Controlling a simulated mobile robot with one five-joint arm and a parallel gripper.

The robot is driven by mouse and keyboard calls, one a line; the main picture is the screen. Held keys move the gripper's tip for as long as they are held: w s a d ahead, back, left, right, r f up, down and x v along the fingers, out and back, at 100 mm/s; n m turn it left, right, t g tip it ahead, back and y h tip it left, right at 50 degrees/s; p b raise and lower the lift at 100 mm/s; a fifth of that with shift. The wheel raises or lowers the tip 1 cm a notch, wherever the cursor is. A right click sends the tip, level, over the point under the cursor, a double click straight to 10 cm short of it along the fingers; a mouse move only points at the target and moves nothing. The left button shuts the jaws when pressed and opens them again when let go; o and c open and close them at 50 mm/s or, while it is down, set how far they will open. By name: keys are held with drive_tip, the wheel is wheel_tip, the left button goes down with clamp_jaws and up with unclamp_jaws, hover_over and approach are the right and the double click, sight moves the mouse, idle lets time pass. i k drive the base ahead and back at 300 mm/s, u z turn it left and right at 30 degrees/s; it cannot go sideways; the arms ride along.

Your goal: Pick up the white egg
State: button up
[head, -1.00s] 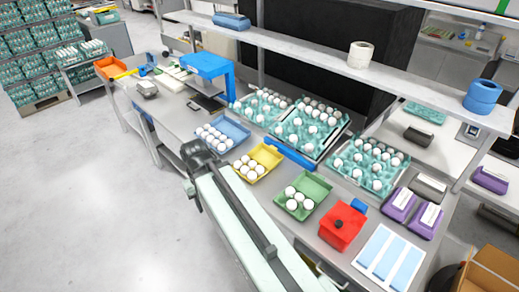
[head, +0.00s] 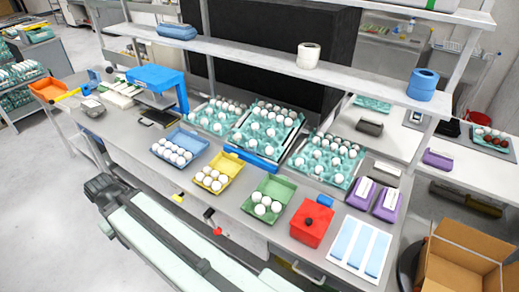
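White eggs lie in several containers on the grey workbench (head: 130,140); I cannot tell which one the task names. Several are in the open blue carton (head: 188,137), the yellow carton (head: 231,163) and the green carton (head: 275,186) along the front. A white egg (head: 277,206) shows clearly in the green carton. More white eggs stand in the teal trays behind, such as one egg (head: 319,154) in the right tray (head: 297,164). My gripper is not in view.
A red box (head: 311,224), purple cartons (head: 386,205) and a blue-striped sheet (head: 360,248) fill the right end of the bench. A blue stand (head: 157,77) is at left. A shelf (head: 270,55) runs above the trays. Clear floor (head: 45,180) lies at left.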

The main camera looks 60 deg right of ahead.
sight(269, 151)
drive_tip(key=i, duration=0.85)
drive_tip(key=z, duration=0.05)
